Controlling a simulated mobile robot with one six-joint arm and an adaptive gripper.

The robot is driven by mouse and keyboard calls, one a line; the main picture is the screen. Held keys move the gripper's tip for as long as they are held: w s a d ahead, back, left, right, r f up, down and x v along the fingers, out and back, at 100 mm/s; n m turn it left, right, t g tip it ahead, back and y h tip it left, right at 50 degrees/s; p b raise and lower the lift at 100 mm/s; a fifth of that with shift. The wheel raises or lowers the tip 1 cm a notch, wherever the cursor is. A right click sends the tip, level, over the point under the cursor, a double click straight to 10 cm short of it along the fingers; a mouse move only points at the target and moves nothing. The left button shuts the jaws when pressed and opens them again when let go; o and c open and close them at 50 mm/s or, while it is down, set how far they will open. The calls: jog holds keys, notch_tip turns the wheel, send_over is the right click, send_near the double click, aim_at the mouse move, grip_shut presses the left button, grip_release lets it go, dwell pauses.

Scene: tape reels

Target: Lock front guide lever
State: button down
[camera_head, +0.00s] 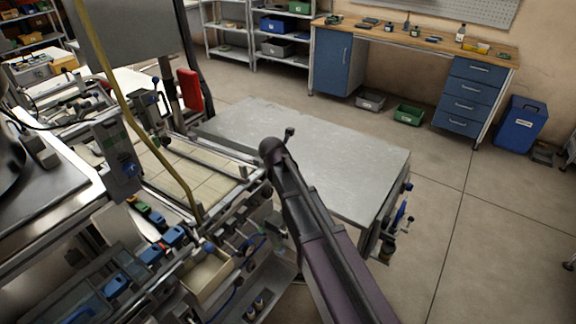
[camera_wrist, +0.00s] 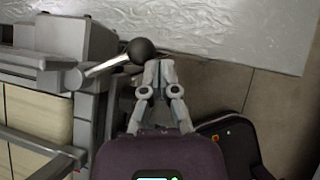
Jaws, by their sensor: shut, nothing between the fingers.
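In the wrist view, a lever with a bright metal rod (camera_wrist: 108,65) and a black ball knob (camera_wrist: 140,51) sticks out to the right from a grey pivot block at the machine's edge. The rod slants up to the right. My gripper (camera_wrist: 160,65) is shut and empty, its fingertips close beside the knob on its right. I cannot tell whether they touch it. In the head view, my arm reaches over the machine's right front corner and hides the fingertips. I cannot make out the lever with certainty there.
The machine with rails and cream boards (camera_head: 165,165) fills the left. A grey metal table (camera_head: 340,150) stands right behind the corner, and its top (camera_wrist: 230,30) shows in the wrist view. A workbench (camera_head: 420,45) and blue bin (camera_head: 520,125) stand farther back.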

jog(key=shift+s, duration=0.1)
jog(key=s+d+r+p, duration=0.1)
jog(key=s+r+p, duration=0.8)
jog(key=shift+s+d, duration=0.15)
jog(key=shift+d, duration=0.2)
dwell(0.3)
dwell(0.6)
jog(key=s+d+f+m+g+y, duration=0.1)
jog(key=s+d+m, duration=0.4)
jog(key=m, duration=0.5)
jog(key=s+d+f+m+g+b, duration=0.1)
jog(key=s+d+f+m+g, duration=0.2)
jog(key=m, duration=0.8)
jog(key=s+d+f+m+g+y+b, duration=0.1)
jog(key=s+d+f+m+g, duration=0.1)
jog(key=s+d+m, duration=0.5)
jog(key=shift+s+d+f+m+g+y, duration=0.2)
jog(key=shift+s+d+m+g+y, duration=0.3)
jog(key=shift+d+m, duration=1.5)
